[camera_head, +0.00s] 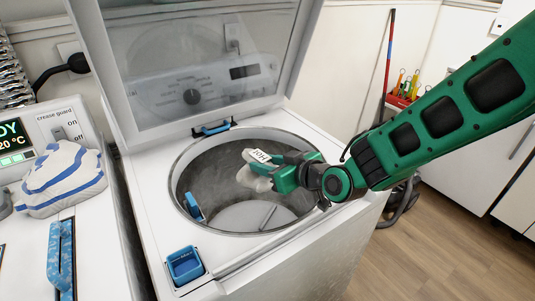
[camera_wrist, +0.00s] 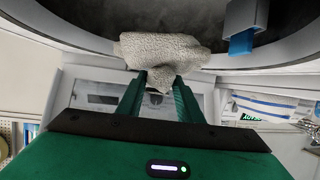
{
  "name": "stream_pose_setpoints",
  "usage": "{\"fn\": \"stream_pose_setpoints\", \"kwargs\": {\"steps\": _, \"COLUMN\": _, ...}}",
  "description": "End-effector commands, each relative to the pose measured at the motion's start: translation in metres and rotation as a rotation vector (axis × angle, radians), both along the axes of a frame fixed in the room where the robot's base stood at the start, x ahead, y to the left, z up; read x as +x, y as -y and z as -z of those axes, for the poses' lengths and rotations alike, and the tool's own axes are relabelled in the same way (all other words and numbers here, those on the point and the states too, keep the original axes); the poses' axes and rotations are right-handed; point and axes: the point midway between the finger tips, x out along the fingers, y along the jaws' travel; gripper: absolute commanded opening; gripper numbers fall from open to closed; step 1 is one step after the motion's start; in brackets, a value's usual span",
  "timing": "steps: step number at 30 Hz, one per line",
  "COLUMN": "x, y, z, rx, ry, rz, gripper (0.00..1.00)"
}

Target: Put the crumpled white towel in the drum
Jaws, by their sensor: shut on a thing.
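The crumpled white towel (camera_wrist: 163,47) is a small, rough, off-white bundle pinched between the fingertips of my gripper (camera_wrist: 160,82). In the head view the towel (camera_head: 254,181) shows partly behind my gripper (camera_head: 268,178), over the drum's opening. The drum (camera_head: 207,161) is a round grey metal tub in a white top-loading washer with its lid raised. The towel appears within the outline of the opening; I cannot tell exactly how high it is above the drum floor.
The raised lid (camera_head: 200,112) stands behind the opening. A blue latch (camera_head: 193,207) sits at the drum's left edge and a blue dispenser (camera_head: 184,265) at the front corner. A blue-striped white cloth (camera_head: 62,180) lies on the appliance to the left.

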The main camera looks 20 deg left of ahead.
Motion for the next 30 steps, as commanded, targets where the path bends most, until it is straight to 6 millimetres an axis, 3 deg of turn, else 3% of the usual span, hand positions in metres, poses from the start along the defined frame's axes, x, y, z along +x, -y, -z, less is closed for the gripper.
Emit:
{"fn": "stream_pose_setpoints", "kwargs": {"steps": 12, "x": -0.001, "y": -0.002, "z": 0.046, "rx": 0.001, "ry": -0.001, "rz": -0.003, "gripper": 0.02}}
{"fn": "stream_pose_setpoints", "kwargs": {"steps": 26, "x": -0.002, "y": -0.003, "z": 0.054, "rx": 0.002, "ry": 0.001, "rz": -0.004, "gripper": 0.02}}
{"fn": "stream_pose_setpoints", "kwargs": {"steps": 27, "x": -0.002, "y": -0.003, "z": 0.054, "rx": 0.002, "ry": 0.001, "rz": -0.004, "gripper": 0.35}}
{"fn": "stream_pose_setpoints", "kwargs": {"steps": 30, "x": -0.002, "y": -0.003, "z": 0.054, "rx": 0.002, "ry": 0.001, "rz": -0.004, "gripper": 0.55}}
